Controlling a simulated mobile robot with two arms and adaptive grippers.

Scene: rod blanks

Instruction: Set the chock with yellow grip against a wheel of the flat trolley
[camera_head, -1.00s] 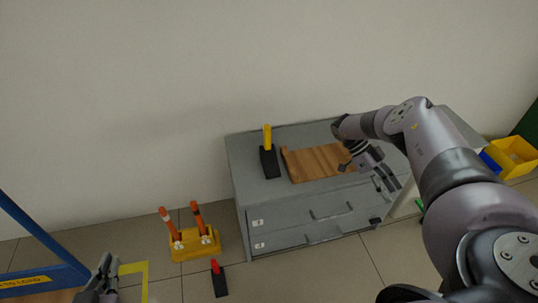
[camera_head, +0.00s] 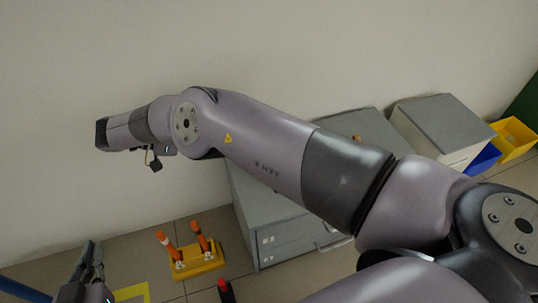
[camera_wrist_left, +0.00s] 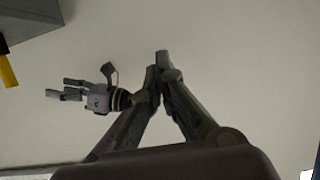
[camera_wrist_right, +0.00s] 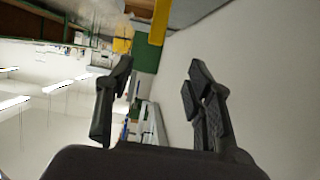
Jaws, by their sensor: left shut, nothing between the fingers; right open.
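The chock with yellow grip is hidden behind my right arm in the head view. In the left wrist view, which looks upside down, its yellow grip (camera_wrist_left: 8,72) shows at the left edge by the grey cabinet. My left gripper (camera_head: 92,250) is at the lower left, shut and empty; it also shows in the left wrist view (camera_wrist_left: 158,70). My right gripper (camera_wrist_right: 160,75) is open and empty, raised before the wall; the left wrist view shows it too (camera_wrist_left: 65,90). A blue bar (camera_head: 20,289) crosses the lower left corner; I cannot tell whether it belongs to the flat trolley. No trolley wheel shows.
The grey drawer cabinet (camera_head: 285,245) stands against the wall, partly behind my right arm. A yellow base with orange posts (camera_head: 195,262) and a red-gripped black chock (camera_head: 227,291) are on the floor. Blue and yellow bins (camera_head: 515,138) are at the right.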

